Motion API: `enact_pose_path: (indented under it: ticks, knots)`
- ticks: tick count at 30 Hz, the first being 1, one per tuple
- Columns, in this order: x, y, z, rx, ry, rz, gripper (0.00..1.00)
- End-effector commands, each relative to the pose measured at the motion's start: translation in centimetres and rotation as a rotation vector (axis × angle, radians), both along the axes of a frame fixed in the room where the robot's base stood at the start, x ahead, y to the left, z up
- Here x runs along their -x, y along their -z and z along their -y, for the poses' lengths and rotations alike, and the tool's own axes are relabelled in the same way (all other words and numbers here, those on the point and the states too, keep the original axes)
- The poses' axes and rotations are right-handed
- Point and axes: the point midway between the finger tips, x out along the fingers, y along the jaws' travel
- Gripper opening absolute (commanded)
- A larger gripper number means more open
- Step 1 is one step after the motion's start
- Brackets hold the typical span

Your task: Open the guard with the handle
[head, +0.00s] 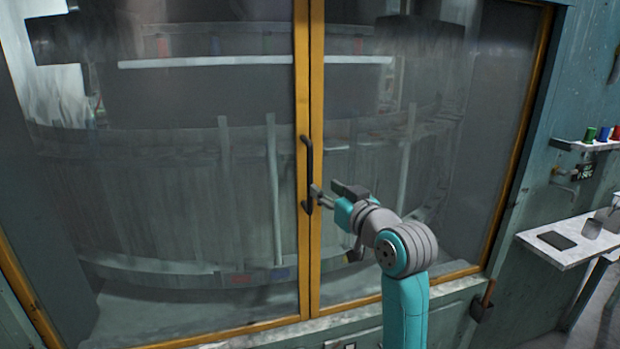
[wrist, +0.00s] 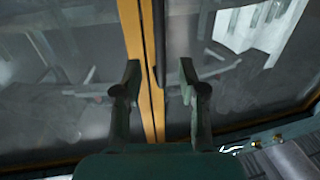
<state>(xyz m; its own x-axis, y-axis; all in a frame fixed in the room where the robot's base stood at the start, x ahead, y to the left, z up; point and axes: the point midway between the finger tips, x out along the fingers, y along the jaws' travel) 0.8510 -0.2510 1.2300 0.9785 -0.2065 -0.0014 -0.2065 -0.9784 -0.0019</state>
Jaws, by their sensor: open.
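The guard is a pair of glazed panels in yellow frames, a left panel (head: 170,190) and a right panel (head: 430,150), meeting at a vertical seam. The frames sit side by side and look closed. A black vertical bar handle (head: 309,160) is at the seam. My gripper (head: 321,197) is at the handle's lower part, coming from the right. In the wrist view my gripper (wrist: 159,76) is open, with one finger on each side of the dark handle (wrist: 159,40). Whether the fingers touch it I cannot tell.
A white shelf (head: 565,240) with a dark flat item and a cup stands at the right. A small ledge (head: 588,146) above it holds coloured spools. A sill (head: 240,338) runs below the panels.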

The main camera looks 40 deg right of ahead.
Motion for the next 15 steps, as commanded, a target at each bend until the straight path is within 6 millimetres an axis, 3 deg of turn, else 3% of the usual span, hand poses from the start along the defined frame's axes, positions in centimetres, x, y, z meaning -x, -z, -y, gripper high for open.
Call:
enact_pose_path:
  ticks: [9, 15]
  knots:
    - [-5.5, 0.0, 1.1, 0.000, 0.000, 0.000, 0.41]
    - [-7.7, 0.0, 1.6, 0.001, 0.000, 0.000, 0.41]
